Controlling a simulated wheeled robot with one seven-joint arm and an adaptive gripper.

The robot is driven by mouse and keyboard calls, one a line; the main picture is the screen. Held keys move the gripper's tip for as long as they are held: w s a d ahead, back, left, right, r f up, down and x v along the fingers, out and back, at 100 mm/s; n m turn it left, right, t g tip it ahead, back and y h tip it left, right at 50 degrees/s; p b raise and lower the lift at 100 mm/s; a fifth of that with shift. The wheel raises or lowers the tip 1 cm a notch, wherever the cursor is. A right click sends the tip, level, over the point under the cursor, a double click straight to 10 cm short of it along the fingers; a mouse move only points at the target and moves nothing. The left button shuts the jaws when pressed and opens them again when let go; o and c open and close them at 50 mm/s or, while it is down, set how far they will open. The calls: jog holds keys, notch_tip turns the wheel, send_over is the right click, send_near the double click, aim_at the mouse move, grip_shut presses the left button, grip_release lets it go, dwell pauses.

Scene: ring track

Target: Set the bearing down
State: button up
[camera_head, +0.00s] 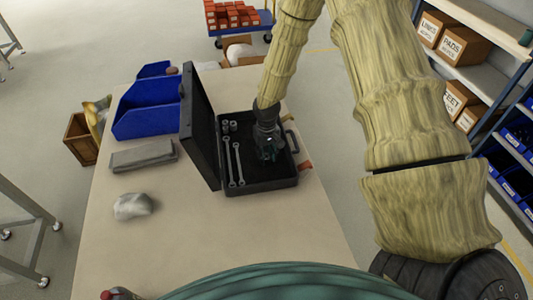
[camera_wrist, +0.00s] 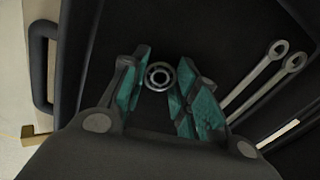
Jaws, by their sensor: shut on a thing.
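The bearing (camera_wrist: 159,84), a small metal ring, sits between the teal finger pads of my gripper (camera_wrist: 162,72) in the wrist view. The fingers are shut on it. In the head view my gripper (camera_head: 268,153) points down inside the open black tool case (camera_head: 262,188), in its right part. The bearing cannot be made out in the head view. The dark case floor (camera_wrist: 225,30) lies behind the bearing in the wrist view; I cannot tell whether the bearing touches it.
Two wrenches (camera_head: 237,165) and several sockets (camera_head: 229,126) lie in the case's left part. The raised lid (camera_head: 200,125) stands at its left. Blue bins (camera_head: 148,110), a grey slab (camera_head: 143,156) and a crumpled pale cloth (camera_head: 133,206) are further left. The table front (camera_head: 240,235) is clear.

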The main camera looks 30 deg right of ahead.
aim_at(267, 156)
jog(key=shift+f, duration=0.15)
jog(key=o, duration=1)
jog(key=shift+o, duration=0.2)
jog(key=shift+r, duration=0.2)
notch_tip(267, 156, up, 12)
jog(key=b, duration=0.3)
jog(key=shift+b, duration=0.3)
